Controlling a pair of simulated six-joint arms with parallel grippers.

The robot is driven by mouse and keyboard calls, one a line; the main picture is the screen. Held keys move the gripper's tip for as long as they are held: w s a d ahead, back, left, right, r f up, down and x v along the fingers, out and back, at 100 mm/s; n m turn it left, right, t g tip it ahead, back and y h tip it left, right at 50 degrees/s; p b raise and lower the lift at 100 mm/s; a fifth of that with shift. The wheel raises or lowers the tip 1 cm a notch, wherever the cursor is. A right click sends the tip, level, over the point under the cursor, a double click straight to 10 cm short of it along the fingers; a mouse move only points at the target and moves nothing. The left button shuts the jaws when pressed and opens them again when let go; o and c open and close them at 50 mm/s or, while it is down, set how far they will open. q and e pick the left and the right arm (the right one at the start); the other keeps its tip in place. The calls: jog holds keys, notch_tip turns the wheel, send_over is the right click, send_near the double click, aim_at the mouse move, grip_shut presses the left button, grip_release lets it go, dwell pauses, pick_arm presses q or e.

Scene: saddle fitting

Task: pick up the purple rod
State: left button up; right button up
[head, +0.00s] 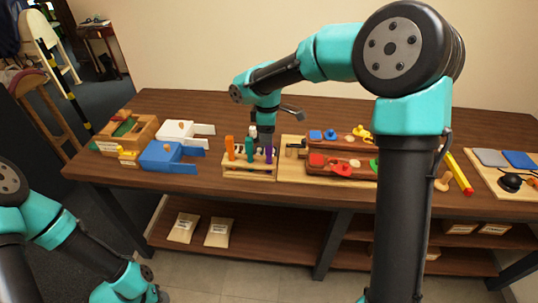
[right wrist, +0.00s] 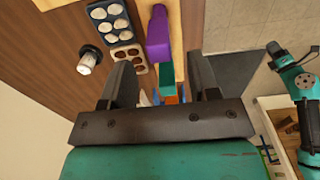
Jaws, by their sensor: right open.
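The purple rod (head: 268,153) stands upright at the right end of a wooden rack (head: 248,174), beside a teal rod (head: 250,149) and an orange rod (head: 230,148). My right gripper (head: 266,130) points down just above and behind the rack. In the right wrist view, the purple rod (right wrist: 158,36) shows ahead of the open right gripper (right wrist: 161,84), roughly in line with the gap between the two fingers. The teal rod (right wrist: 167,79) and some orange lie beyond it, between the fingers in the picture. My left gripper is not in the head view.
A board with red trays (head: 340,166) and coloured pieces lies right of the rack. Blue (head: 172,156) and white (head: 180,131) boxes stand to its left. In the right wrist view, a white-topped jar (right wrist: 88,61) and muffin-like trays (right wrist: 110,22) lie left of the rod.

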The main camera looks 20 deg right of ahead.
aim_at(269, 157)
jog(key=shift+s+d+f, duration=0.1)
jog(key=shift+f, duration=1.2)
jog(key=shift+d+f, duration=0.1)
jog(key=shift+f, duration=1.2)
grip_shut()
